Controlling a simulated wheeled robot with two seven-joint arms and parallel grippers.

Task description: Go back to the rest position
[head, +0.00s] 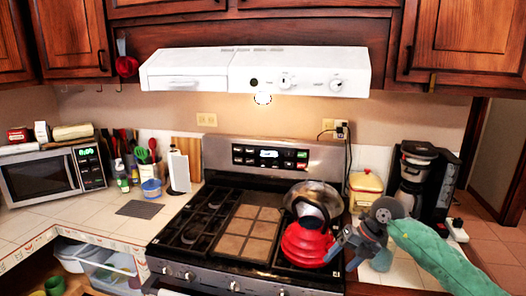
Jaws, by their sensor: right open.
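My right gripper (339,250) is at the right side of the stove. Its arm comes in from the right in a green sleeve. The gripper is open, with its fingers close to the right side of a red kettle (304,243). I cannot tell whether they touch it. The kettle has a shiny steel upper part and stands on the right burners of the stove (205,220). My left gripper is not in view.
A coffee maker (445,185) and a yellow canister (365,190) stand right of the stove, near my right arm. A microwave (45,175), utensils and a paper towel holder (179,170) are on the left counter. A white range hood (255,72) hangs above.

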